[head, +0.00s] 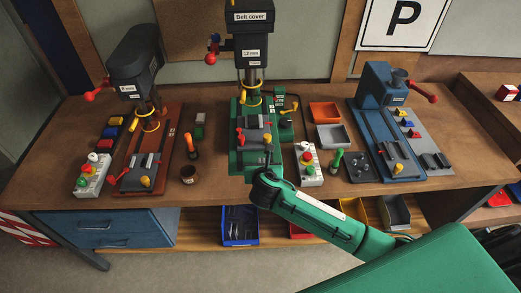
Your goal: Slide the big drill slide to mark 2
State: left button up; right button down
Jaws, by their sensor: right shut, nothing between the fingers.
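The big drill stands at the middle back of the workbench, with a dark head (251,48) labelled "Belt cover" and "12 mm". Its green base (237,163) carries a grey slide (253,137) with red and yellow parts. My right arm comes in from the lower right. My right gripper (267,158) is shut and empty at the front right of the slide, and I cannot tell whether it touches it. The wrist hides the front right of the base. I cannot read mark 2. My left gripper is not in view.
A smaller drill (135,62) on a red-brown base stands left, and a blue machine (374,88) right.

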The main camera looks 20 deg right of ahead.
aim_at(261, 149)
jog(key=w, duration=0.1)
jog(key=w+d+p, duration=0.1)
jog(key=w, duration=0.1)
jog(key=shift+w+d+f+p, duration=0.1)
jog(key=shift+w+f+p, duration=0.05)
jog(key=shift+w+p, duration=0.15)
jog(key=shift+w+d, duration=0.15)
jog(key=shift+w, duration=0.3)
jog(key=shift+w+f, duration=0.1)
